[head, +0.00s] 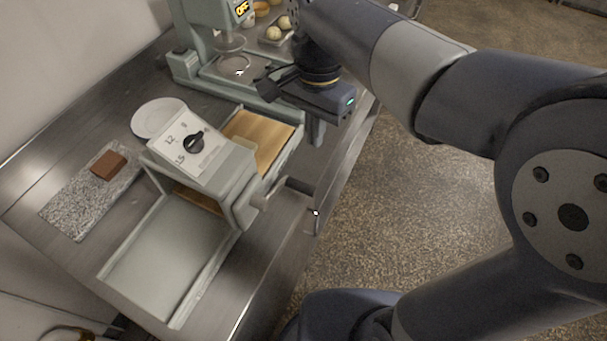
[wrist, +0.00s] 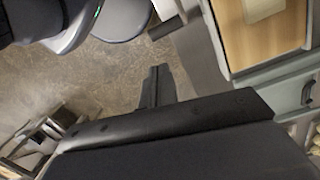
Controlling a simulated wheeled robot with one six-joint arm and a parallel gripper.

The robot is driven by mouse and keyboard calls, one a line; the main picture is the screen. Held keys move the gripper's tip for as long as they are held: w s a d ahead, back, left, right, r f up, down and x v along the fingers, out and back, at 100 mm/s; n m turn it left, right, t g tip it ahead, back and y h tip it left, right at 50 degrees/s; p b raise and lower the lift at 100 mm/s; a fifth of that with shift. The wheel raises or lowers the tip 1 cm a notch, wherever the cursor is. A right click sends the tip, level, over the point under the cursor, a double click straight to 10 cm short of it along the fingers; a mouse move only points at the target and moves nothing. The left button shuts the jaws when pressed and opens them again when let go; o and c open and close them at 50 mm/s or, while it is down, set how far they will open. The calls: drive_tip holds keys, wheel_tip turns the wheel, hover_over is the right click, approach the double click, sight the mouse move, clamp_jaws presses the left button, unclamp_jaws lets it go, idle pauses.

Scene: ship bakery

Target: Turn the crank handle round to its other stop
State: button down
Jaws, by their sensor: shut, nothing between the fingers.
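The crank (head: 262,202) is on the right side of a pale grey-green roller machine (head: 240,175) with a numbered dial. Its dark handle (head: 299,187) points right, out over the bench's edge. In the wrist view the dark handle (wrist: 166,27) shows near the top, beside a pale arm. My gripper (head: 266,88) is above the far end of the machine, well apart from the crank. Its fingers (wrist: 155,84) are shut together with nothing between them. Nothing hides the crank handle in the head view.
A mixer-like machine (head: 212,40) with an "OFF" display stands at the back, near my arm. A white plate (head: 158,118) and a brown block (head: 108,165) on a speckled slab (head: 80,208) lie left. A wooden board (head: 262,138) lies in the machine's far tray. The floor at right is clear.

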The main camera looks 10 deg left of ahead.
drive_tip(key=shift+s+a+f+n+t, duration=0.25)
drive_tip(key=shift+f+n, duration=0.15)
drive_tip(key=shift+f, duration=1.3)
drive_tip(key=shift+s+a+f+n+t, duration=0.2)
drive_tip(key=shift+f+n+t, duration=0.15)
drive_tip(key=shift+f, duration=1.4)
drive_tip(key=shift+s+a+f+n+t, duration=0.25)
drive_tip(key=shift+f+n, duration=0.2)
drive_tip(key=shift+f, duration=1.25)
drive_tip(key=shift+w+f+b, duration=0.1)
drive_tip(key=shift+f+b, duration=0.45)
drive_tip(key=shift+f, duration=0.4)
drive_tip(key=shift+r, duration=0.1)
